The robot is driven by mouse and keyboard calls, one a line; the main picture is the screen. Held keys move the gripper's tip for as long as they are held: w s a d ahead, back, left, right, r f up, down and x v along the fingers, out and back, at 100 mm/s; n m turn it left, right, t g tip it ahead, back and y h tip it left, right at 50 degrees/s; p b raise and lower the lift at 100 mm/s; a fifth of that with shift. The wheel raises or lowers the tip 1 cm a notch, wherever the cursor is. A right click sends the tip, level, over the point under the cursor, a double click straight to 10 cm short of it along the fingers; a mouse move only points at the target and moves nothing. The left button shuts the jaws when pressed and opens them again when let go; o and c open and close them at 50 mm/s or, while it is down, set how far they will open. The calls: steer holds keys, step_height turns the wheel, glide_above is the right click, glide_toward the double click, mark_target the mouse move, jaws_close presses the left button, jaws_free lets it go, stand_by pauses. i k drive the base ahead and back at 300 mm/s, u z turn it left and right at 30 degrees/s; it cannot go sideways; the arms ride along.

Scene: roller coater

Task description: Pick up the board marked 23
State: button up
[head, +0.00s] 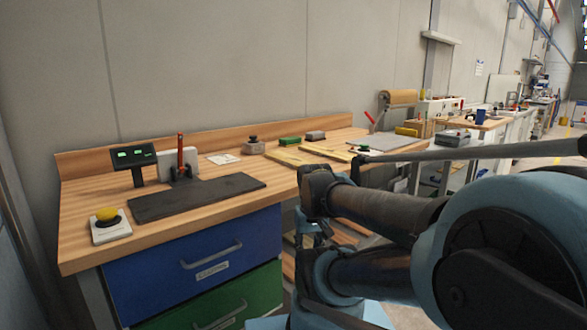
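Flat light-wood boards (328,151) lie on the wooden workbench (85,235), toward its right end. No number 23 can be read on any of them at this size. More wooden boards or slats (343,232) show lower down behind my arm, partly hidden by it. My arm fills the lower right of the head view, its dark links and blue joint covers in front of the bench's right part. I cannot make out my gripper's fingers anywhere in this view.
The bench carries a dark mat (200,196), a yellow button box (109,226), a display with green digits (135,158), a red-handled tool (181,160) and a green box (290,141). Blue (200,260) and green drawers sit below. A brown roll (401,98) stands farther right.

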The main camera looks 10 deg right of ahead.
mark_target(292, 160)
steer(key=k, duration=0.25)
steer(key=u, duration=1.15)
steer(key=k, duration=1.05)
steer(key=z, duration=1.35)
steer(key=i, duration=1)
steer(key=u, duration=0.05)
